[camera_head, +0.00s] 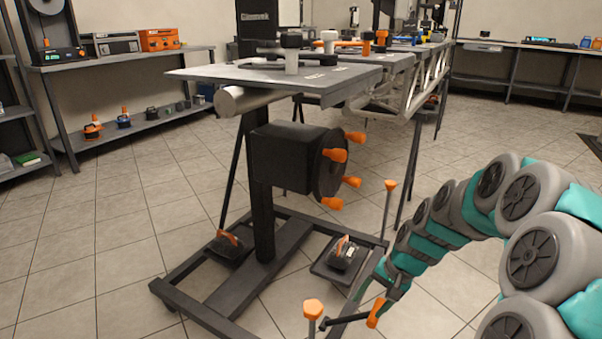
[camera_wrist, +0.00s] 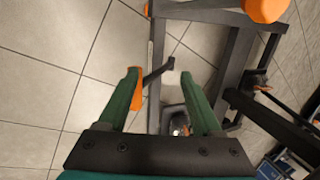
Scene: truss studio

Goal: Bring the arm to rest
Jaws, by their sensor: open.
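My arm (camera_head: 438,223), grey and teal, reaches in from the right of the head view and bends down to the left. My gripper (camera_wrist: 160,72) is open in the wrist view, its two green fingers apart. In the head view the gripper (camera_head: 383,287) hangs low beside the right side of a dark wheeled stand (camera_head: 263,200). An orange piece and a thin black bar (camera_head: 342,321) show by the fingers. I cannot tell whether they touch the gripper. I see nothing clearly held.
The stand has a grey tabletop (camera_head: 275,78), orange knobs (camera_head: 334,154) and a low frame base (camera_head: 215,300). An orange-topped post (camera_head: 313,309) rises near the gripper. A metal truss (camera_head: 405,88) lies behind. Shelves (camera_head: 130,60) line the left wall. Tiled floor is clear at left.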

